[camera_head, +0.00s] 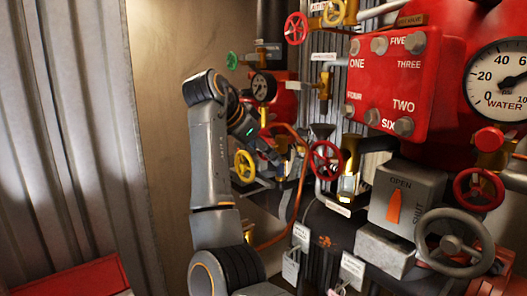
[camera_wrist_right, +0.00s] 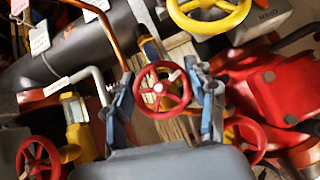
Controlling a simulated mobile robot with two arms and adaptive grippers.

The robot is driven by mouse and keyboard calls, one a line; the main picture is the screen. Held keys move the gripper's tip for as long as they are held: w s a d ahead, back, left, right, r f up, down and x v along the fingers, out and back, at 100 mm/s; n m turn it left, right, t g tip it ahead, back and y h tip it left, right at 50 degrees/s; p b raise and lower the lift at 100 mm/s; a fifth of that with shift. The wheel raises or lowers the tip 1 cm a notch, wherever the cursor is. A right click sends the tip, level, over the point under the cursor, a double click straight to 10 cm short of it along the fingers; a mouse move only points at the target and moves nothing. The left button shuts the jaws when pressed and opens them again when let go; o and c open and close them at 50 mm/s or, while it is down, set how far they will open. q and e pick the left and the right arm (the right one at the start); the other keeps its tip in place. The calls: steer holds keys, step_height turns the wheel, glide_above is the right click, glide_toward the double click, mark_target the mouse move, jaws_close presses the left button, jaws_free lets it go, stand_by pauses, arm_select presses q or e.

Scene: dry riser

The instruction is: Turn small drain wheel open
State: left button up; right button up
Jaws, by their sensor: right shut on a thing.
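A small red handwheel (camera_wrist_right: 161,88) with spokes and a pale hub sits between the two fingers of my right gripper (camera_wrist_right: 160,84) in the right wrist view. The gripper is shut on the wheel, with a finger at each side of its rim. In the head view my right gripper (camera_head: 288,153) reaches in among the pipes at the middle. There I cannot make out the held wheel apart from the gripper and the fittings around it. My left gripper is in neither view.
A yellow handwheel (camera_head: 245,165) and a red handwheel (camera_head: 325,160) stand close to the gripper. A copper-coloured pipe (camera_head: 299,200) curves just beside it. A grey OPEN/SHUT box (camera_head: 407,194) and large grey wheel (camera_head: 455,243) are at right. The beige wall at left is clear.

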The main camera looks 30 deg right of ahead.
steer(key=o, duration=1.2)
steer(key=v, duration=1.2)
steer(key=shift+w, duration=0.1)
steer(key=shift+f, duration=0.1)
